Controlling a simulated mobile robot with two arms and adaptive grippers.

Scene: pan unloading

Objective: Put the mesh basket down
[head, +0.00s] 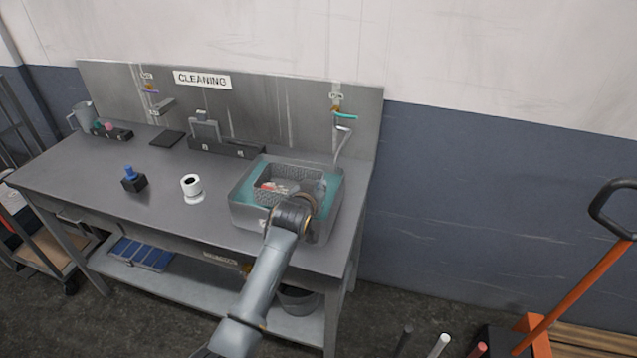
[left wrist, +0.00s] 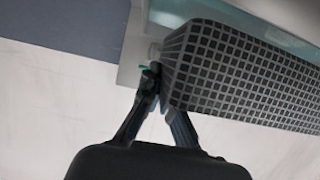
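The grey mesh basket (head: 283,183) is over or in the clear tank (head: 248,214) of teal liquid at the right end of the bench; how deep it sits I cannot tell. Some reddish and pale items show inside it. My left gripper (head: 314,200) is at the basket's near right side, partly hidden by my wrist. In the left wrist view, the fingers of my left gripper (left wrist: 161,88) are closed at a corner of the mesh basket (left wrist: 235,75), one on each side of its wall. My right gripper is not in view.
A white roll (head: 191,186) and a black block with a blue top (head: 132,180) stand left of the tank. A dark rack (head: 225,146) stands behind. A thin hose (head: 342,145) hangs behind the tank. The bench (head: 90,185) is otherwise open at front left.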

